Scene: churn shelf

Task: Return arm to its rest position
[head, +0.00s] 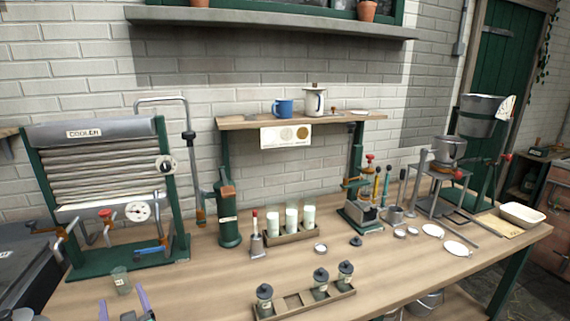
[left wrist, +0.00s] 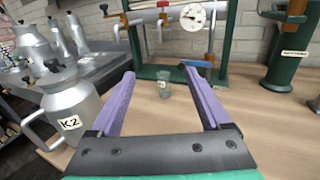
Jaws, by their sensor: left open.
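My left gripper (head: 129,302) shows at the bottom left of the head view, low over the front of the bench. Its two purple fingers are apart and nothing is between them. In the left wrist view the open fingers (left wrist: 158,82) point toward the cooler stand, with a small clear glass (left wrist: 164,84) on the bench beyond the fingertips. The same glass (head: 121,280) stands just behind the gripper in the head view. My right gripper is in neither view.
A green cooler (head: 100,180) stands behind the glass. A metal can marked K2 (left wrist: 70,105) is left of the gripper. A wooden rack (head: 303,301) with dark-lidded jars is at the front middle. A raised shelf (head: 300,120) holds a blue mug (head: 283,107).

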